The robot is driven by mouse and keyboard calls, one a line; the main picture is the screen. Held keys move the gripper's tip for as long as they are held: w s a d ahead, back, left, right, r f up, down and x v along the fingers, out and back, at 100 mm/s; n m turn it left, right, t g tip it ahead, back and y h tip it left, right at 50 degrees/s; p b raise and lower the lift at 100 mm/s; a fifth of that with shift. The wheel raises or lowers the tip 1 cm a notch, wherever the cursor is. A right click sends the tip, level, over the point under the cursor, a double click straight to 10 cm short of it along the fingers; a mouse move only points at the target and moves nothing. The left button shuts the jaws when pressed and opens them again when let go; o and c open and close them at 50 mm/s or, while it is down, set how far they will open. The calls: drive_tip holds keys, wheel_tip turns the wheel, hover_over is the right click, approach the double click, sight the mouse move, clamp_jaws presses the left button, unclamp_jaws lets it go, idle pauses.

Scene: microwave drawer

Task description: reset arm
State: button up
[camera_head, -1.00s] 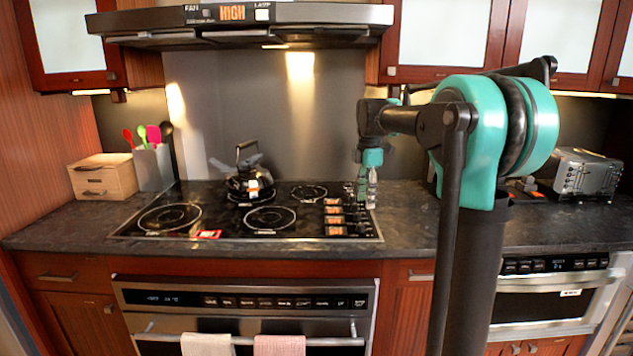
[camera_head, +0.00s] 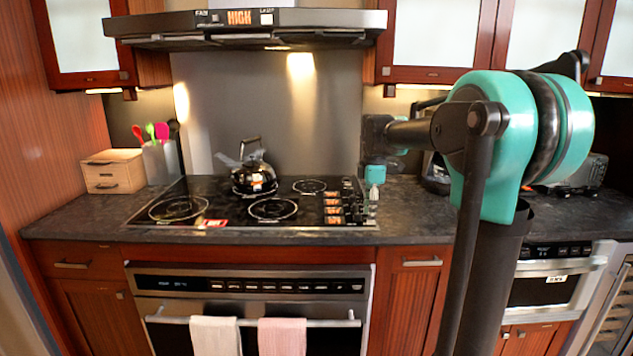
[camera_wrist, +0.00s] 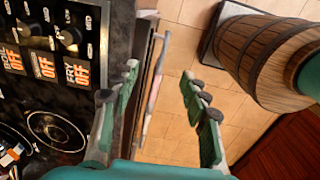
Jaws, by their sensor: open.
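My gripper (camera_wrist: 160,105) is open and empty in the wrist view, its two green-and-black fingers spread apart over the counter's front edge and the tiled floor. In the head view my gripper (camera_head: 373,195) hangs fingers down at the right end of the cooktop, partly blurred against the control knobs. My arm is bent, with its large teal joint at the right. No object is between the fingers.
The black cooktop (camera_head: 230,212) carries a kettle (camera_head: 254,172). A wooden box (camera_head: 113,171) and a utensil holder (camera_head: 160,163) stand at left. Towels (camera_head: 215,336) hang on the oven handle. A microwave drawer (camera_head: 545,289) is at lower right. A barrel (camera_wrist: 262,55) stands on the floor.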

drive_tip(key=s+d+f+m+t, duration=0.3)
drive_tip(key=s+f+m, duration=1.5)
drive_tip(key=s+f, duration=0.4)
drive_tip(key=s, duration=0.3)
drive_tip(key=shift+d+f+t, duration=0.15)
drive_tip(key=shift+d+t, duration=0.05)
drive_tip(key=shift+t, duration=0.1)
idle(1.0)
